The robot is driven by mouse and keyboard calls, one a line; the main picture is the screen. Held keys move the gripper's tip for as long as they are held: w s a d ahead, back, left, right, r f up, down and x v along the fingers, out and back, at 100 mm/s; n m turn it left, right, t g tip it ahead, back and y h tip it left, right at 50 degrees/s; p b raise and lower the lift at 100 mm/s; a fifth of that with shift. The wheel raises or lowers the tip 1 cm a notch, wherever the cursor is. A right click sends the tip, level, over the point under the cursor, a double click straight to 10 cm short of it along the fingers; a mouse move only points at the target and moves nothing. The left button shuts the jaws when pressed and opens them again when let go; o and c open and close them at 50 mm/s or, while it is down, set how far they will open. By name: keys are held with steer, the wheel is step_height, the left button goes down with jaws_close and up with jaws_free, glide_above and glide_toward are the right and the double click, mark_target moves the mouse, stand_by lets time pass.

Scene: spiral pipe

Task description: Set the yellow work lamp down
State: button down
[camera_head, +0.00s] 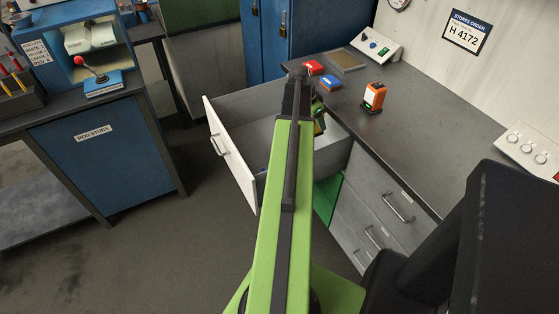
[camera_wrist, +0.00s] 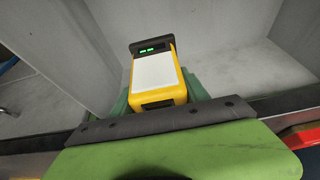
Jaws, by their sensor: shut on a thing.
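The yellow work lamp (camera_wrist: 158,78) shows in the wrist view, with a white front panel and a dark top bearing two small green lights. My gripper (camera_wrist: 160,96) is shut on it, its green fingers showing on either side of the lamp's lower part. The grey inside of an open drawer (camera_wrist: 225,60) lies behind and beneath the lamp. In the head view my arm reaches over the open drawer (camera_head: 232,152), and my gripper (camera_head: 318,116) is mostly hidden behind the arm. I cannot tell whether the lamp touches the drawer floor.
An orange device (camera_head: 374,97) stands on the dark counter (camera_head: 425,130) right of the drawer. The counter's middle is clear. A blue cabinet (camera_head: 105,150) stands left.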

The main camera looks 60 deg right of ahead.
step_height(320, 180, down, 14)
steer(key=b, duration=1.2)
steer(key=shift+s+f, duration=0.1)
steer(key=shift+f, duration=0.05)
steer(key=shift+r, duration=0.2)
steer(key=shift+f, duration=0.15)
steer(key=c, duration=0.6)
jaws_free()
steer(key=shift+r+p, duration=0.45)
steer(key=p+v, duration=1)
steer(key=v, duration=0.1)
steer(key=shift+a+r, duration=0.15)
steer(key=shift+a, duration=0.1)
